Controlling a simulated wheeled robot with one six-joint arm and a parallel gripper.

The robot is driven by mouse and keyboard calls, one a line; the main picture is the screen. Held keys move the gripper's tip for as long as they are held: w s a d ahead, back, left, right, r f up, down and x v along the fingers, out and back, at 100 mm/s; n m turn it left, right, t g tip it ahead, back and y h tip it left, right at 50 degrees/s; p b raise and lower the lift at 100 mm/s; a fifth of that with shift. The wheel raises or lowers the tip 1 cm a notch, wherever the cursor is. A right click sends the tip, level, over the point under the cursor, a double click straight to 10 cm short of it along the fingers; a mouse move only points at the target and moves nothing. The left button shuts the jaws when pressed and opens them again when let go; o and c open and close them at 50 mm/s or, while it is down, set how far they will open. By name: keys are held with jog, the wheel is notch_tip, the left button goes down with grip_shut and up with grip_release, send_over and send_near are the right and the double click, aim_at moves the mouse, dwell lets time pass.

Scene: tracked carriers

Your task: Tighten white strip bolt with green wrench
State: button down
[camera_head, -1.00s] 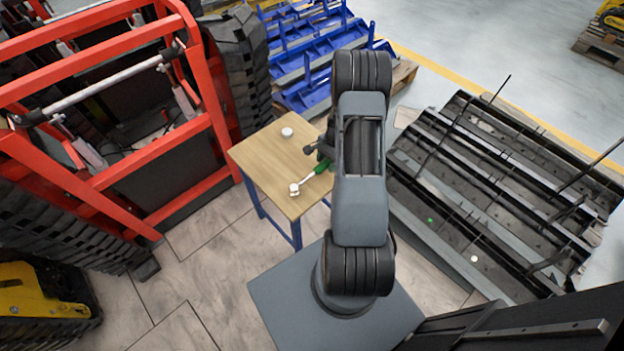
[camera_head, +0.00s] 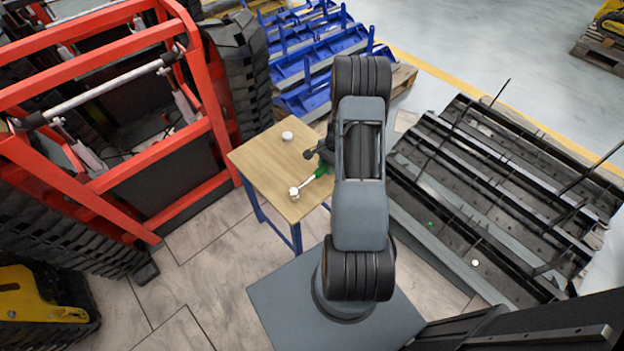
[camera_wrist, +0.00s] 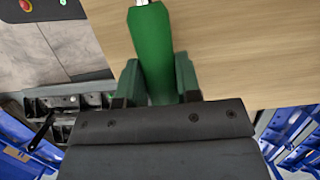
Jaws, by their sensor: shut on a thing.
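The green wrench has a green handle (camera_head: 322,171) and a pale metal shaft (camera_head: 307,182), which points to the lower left over the wooden table. In the wrist view its handle (camera_wrist: 150,45) runs up between the two fingers of my gripper (camera_wrist: 157,78), which is shut on it. The wrench's far end is outside the wrist view. A white round piece (camera_head: 294,192) shows at the shaft's end; I cannot tell whether it belongs to the wrench. A small white disc (camera_head: 476,263) lies on the dark rack at the right, perhaps the white strip bolt.
The wooden table (camera_head: 262,160) has blue legs and another white round piece (camera_head: 287,135) at its back. A small green spot (camera_head: 430,225) shows on the dark slatted rack (camera_head: 500,180). A red frame (camera_head: 100,180) stands left and blue racks (camera_head: 318,62) stand behind.

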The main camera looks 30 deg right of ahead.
jog(key=shift+r, duration=0.15)
jog(key=shift+r+p, duration=2.45)
jog(key=shift+r, duration=1.05)
notch_tip(320, 180, up, 8)
jog(key=p, duration=0.6)
jog(key=s, duration=2)
